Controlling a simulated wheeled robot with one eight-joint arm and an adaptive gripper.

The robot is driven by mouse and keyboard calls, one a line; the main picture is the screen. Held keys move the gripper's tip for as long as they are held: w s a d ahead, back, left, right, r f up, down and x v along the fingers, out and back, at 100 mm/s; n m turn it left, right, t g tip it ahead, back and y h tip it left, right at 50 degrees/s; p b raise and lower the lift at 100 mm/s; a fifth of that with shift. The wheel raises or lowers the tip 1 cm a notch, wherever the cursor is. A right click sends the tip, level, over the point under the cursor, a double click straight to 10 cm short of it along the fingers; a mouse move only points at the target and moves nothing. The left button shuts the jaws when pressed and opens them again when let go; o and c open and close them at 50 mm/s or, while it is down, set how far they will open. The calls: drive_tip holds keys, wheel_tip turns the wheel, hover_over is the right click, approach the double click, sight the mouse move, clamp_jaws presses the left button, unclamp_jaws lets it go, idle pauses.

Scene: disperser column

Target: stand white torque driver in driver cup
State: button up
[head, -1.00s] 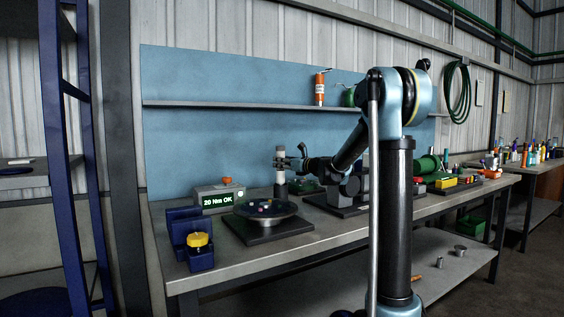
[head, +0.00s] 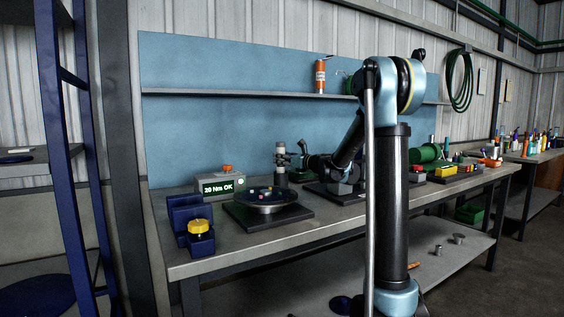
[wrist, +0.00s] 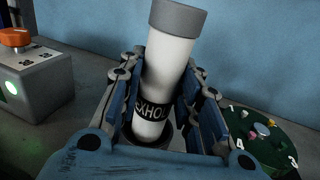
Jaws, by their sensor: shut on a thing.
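The white torque driver (wrist: 168,75) has a grey end cap and a black band with white letters. My gripper (wrist: 163,98) is shut on it, with fingers on both sides of its body. In the wrist view the driver leans slightly. Its lower end is at the dark round rim of the driver cup (wrist: 184,147), partly hidden by my gripper; I cannot tell how deep it sits. In the head view the driver (head: 281,147) is upright above the dark cup (head: 281,177) on the bench.
A round dish with small coloured pieces (head: 265,208) stands in front of the cup. A torque tester reading "20 Nm OK" (head: 219,186) is to the left, with a blue block with a yellow knob (head: 199,227) nearer. Green and red items crowd the right.

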drive_tip(key=o, duration=1.2)
drive_tip(key=shift+c, duration=0.2)
